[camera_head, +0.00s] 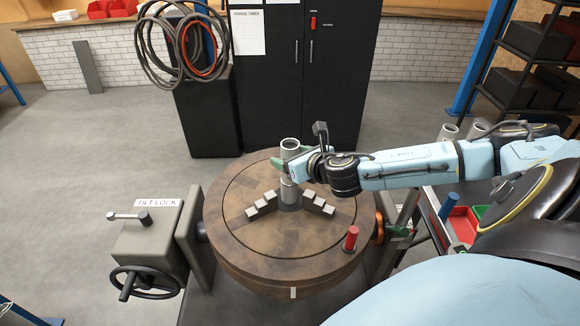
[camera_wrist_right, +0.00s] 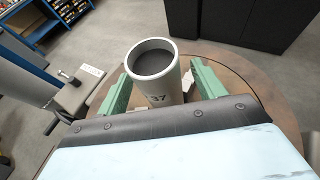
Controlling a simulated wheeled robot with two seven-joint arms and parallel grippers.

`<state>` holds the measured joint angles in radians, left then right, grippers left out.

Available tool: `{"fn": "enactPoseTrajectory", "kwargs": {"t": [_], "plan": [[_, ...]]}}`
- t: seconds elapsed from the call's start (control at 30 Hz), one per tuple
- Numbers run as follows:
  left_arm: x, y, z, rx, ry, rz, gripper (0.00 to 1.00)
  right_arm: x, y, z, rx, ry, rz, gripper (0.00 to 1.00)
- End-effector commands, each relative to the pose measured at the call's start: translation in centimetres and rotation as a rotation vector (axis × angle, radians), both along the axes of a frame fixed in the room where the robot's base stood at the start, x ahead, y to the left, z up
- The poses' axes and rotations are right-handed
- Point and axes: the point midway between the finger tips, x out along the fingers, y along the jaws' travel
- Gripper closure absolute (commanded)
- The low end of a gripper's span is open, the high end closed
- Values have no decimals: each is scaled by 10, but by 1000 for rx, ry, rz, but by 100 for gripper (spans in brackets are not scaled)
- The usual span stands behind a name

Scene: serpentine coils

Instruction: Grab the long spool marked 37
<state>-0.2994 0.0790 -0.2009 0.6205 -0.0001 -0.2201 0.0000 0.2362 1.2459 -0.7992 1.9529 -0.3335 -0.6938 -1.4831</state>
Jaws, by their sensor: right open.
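The long spool marked 37 (camera_head: 290,150) is a grey upright cylinder standing at the middle of the round brown turntable (camera_head: 235,240). In the right wrist view the spool (camera_wrist_right: 160,84) shows its open dark top and the number 37 on its side. My right gripper (camera_head: 289,160) reaches in from the right at the spool's upper part. Its green fingers stand open on either side of the spool. A gap shows between the spool and the right-hand finger in the wrist view; at the left-hand finger I cannot tell whether they touch. My left gripper is out of view.
Stepped grey jaws (camera_head: 262,206) surround the spool's foot. A red peg (camera_head: 351,238) stands at the turntable's front right. The tilt lock box (camera_head: 148,232) with a handwheel (camera_head: 146,283) is at left. A black cabinet (camera_head: 335,70) stands behind.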

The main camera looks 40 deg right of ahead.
Motion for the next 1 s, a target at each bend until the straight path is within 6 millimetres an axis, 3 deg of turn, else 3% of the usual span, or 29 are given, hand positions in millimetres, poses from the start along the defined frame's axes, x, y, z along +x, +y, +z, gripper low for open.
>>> {"fn": "enactPoseTrajectory", "kwargs": {"t": [0.2,0.47,1.0], "plan": [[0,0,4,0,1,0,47,21,-2,-7,1,0,1,32],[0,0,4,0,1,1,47,22,-2,-9,0,1,1,32],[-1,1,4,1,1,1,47,22,-2,-9,0,1,1,100]]}}
